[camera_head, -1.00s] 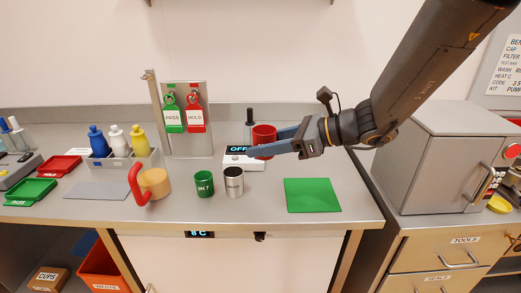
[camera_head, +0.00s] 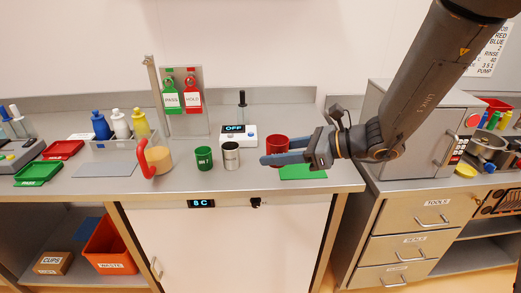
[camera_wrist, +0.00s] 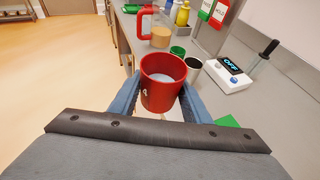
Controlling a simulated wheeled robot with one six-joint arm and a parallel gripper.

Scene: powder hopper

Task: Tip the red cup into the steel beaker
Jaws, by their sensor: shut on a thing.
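My gripper (camera_head: 268,160) is shut on the red cup (camera_head: 277,146), with its blue fingers on either side. In the wrist view the red cup (camera_wrist: 162,88) is upright between the fingers, with something pale inside. The steel beaker (camera_head: 231,157) stands on the bench to the left of the cup and apart from it. In the wrist view the beaker (camera_wrist: 193,68) shows just beyond the cup, partly hidden. The cup appears held above the bench, near the green mat.
A green cup (camera_head: 204,158) stands left of the beaker. A red-handled jug (camera_head: 158,158) is further left. A scale reading OFF (camera_head: 238,136) is behind the beaker. A green mat (camera_head: 305,173) lies under my gripper. A grey cabinet (camera_head: 420,125) stands right.

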